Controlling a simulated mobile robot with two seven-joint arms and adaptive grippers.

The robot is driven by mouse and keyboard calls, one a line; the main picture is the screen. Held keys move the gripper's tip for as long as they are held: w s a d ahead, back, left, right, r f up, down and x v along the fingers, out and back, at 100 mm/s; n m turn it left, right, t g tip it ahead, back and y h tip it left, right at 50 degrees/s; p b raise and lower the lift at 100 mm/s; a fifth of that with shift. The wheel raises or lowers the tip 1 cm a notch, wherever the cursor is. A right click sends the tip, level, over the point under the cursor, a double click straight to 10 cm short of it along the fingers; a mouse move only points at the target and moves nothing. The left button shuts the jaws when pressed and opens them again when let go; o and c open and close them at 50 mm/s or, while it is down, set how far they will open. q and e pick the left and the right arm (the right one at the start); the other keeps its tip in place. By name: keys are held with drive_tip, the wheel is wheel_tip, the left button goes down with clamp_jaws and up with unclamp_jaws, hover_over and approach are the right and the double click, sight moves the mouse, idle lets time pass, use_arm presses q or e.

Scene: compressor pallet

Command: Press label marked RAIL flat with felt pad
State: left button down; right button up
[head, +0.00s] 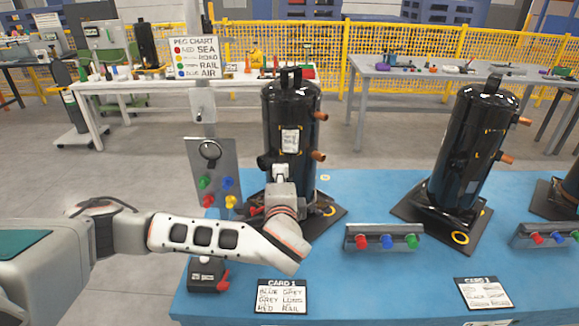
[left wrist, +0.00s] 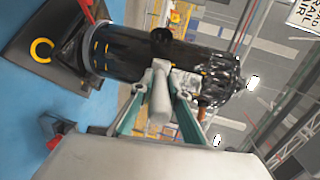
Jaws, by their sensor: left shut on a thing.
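A tall black compressor (head: 303,105) stands upright on the blue pallet, with a pale label (head: 290,141) on its front. The print on the label is too small to read. My left gripper (head: 280,176) is at the front of this compressor, just below the label. In the left wrist view my left gripper (left wrist: 163,88) is shut on a light grey rounded piece, apparently the felt pad (left wrist: 159,107). A pale patch, likely the label (left wrist: 186,80), shows just beyond the fingertips against the black compressor (left wrist: 130,55). I cannot tell whether pad and label touch. My right gripper is not in view.
A second compressor (head: 472,145) stands to the right. A peg block (head: 384,237), a printed card (head: 282,296) and a dark red-tipped tool (head: 207,275) lie on the blue pallet (head: 360,290). An upright panel with coloured pegs (head: 213,170) stands left of the gripper.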

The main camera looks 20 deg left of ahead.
use_arm(q)
drive_tip(key=w+d+r+t+b, duration=0.1)
drive_tip(key=w+r+t+b, duration=0.1)
drive_tip(key=w+r+b, duration=0.1)
wheel_tip(320, 180, up, 3)
drive_tip(key=shift+w+f+m+t, duration=0.2)
drive_tip(key=shift+w+m+t, duration=0.1)
drive_tip(key=shift+w, duration=0.3)
idle(0.5)
drive_tip(key=shift+w, duration=0.35)
idle(0.7)
drive_tip(key=p+v, duration=0.2)
drive_tip(key=v, duration=0.1)
drive_tip(key=shift+s+r, duration=0.1)
drive_tip(key=shift+s, duration=0.1)
